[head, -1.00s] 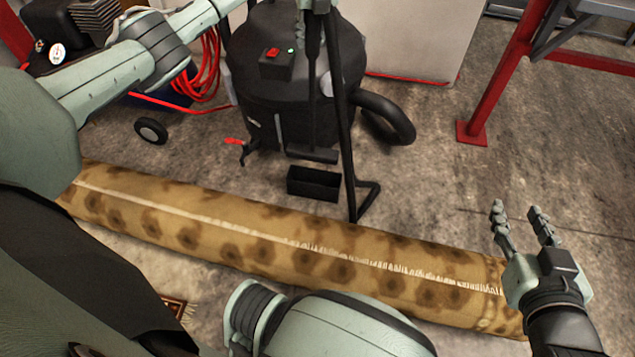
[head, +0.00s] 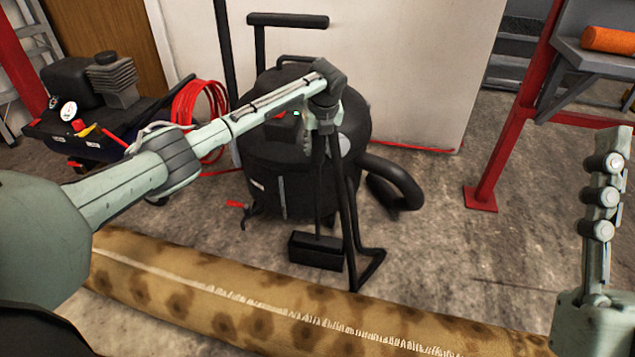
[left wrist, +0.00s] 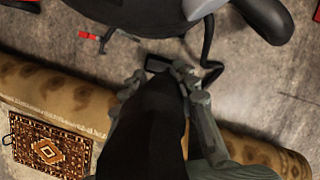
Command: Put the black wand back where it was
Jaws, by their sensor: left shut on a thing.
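My left gripper (head: 322,122) is shut on the upper part of the black wand (head: 320,190), in front of the black vacuum. The wand hangs nearly upright, its lower end at the open-topped black holder box (head: 317,255); I cannot tell how deep it sits. The box is at the foot of a thin black stand (head: 350,215), close to the wand. In the left wrist view the wand (left wrist: 158,125) runs large and dark between the fingers, and hides much of the box. My right gripper (head: 603,195) is at the far right, empty, seen from the side.
The vacuum (head: 290,170) stands behind, with a thick hose (head: 395,185) at its right. A rolled spotted rug (head: 190,290) lies in front. A compressor (head: 85,95) with red hose is at the left, a red rack post (head: 505,125) at the right. Bare floor lies between.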

